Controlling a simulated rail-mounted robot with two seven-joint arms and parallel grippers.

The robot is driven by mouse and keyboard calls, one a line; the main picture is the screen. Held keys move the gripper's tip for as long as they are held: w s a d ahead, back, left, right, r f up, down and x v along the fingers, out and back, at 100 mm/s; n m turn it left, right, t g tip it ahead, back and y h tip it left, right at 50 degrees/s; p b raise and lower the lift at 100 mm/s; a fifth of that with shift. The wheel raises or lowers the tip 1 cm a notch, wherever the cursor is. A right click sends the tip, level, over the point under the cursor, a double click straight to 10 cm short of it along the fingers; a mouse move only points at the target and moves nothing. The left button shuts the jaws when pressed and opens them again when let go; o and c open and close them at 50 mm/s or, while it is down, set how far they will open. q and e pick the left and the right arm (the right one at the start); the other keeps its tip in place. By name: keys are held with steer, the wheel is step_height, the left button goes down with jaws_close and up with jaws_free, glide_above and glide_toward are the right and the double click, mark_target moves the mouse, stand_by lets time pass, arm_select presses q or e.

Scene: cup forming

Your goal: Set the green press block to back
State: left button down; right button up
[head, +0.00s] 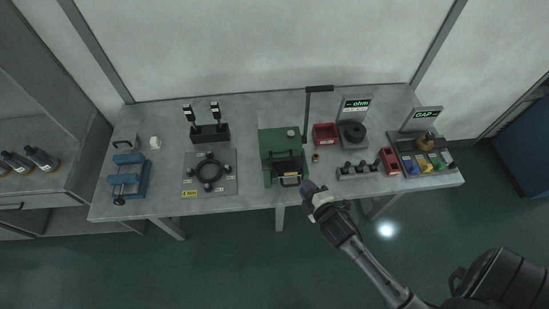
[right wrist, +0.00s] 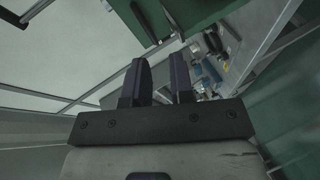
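The green press block (head: 281,146) stands at the middle of the workbench. A black lever with a horizontal handle (head: 319,89) rises at its right back side. A dark opening with a yellow label and a grey handle (head: 290,181) is at its front. My right gripper (head: 308,188) is just right of the block's front, near the table's front edge. In the right wrist view its two dark fingers (right wrist: 164,80) stand apart with nothing between them. A green surface, likely the press block (right wrist: 185,15), shows beyond the fingertips. My left gripper is not in view.
Left of the block are a ring fixture on a plate (head: 210,173), a black stand (head: 210,133) and a blue vise (head: 128,178). To the right are a red bin (head: 324,134), an ohm meter (head: 354,108), a black peg rack (head: 357,171) and a GAP display (head: 427,119).

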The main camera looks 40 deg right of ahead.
mark_target(283, 159)
steer(key=w+n, duration=0.1)
steer(key=w, duration=0.3)
steer(key=w+d+n, duration=0.1)
steer(key=w, duration=0.4)
steer(key=w+f+n+t, duration=0.1)
steer(key=w, duration=0.3)
steer(key=shift+w+d+f+y, duration=0.1)
steer(key=shift+w+d+y, duration=0.1)
steer(key=shift+w+y, duration=0.2)
steer(key=shift+s, duration=0.1)
steer(key=shift+c, duration=0.3)
jaws_close()
steer(key=shift+d, duration=0.1)
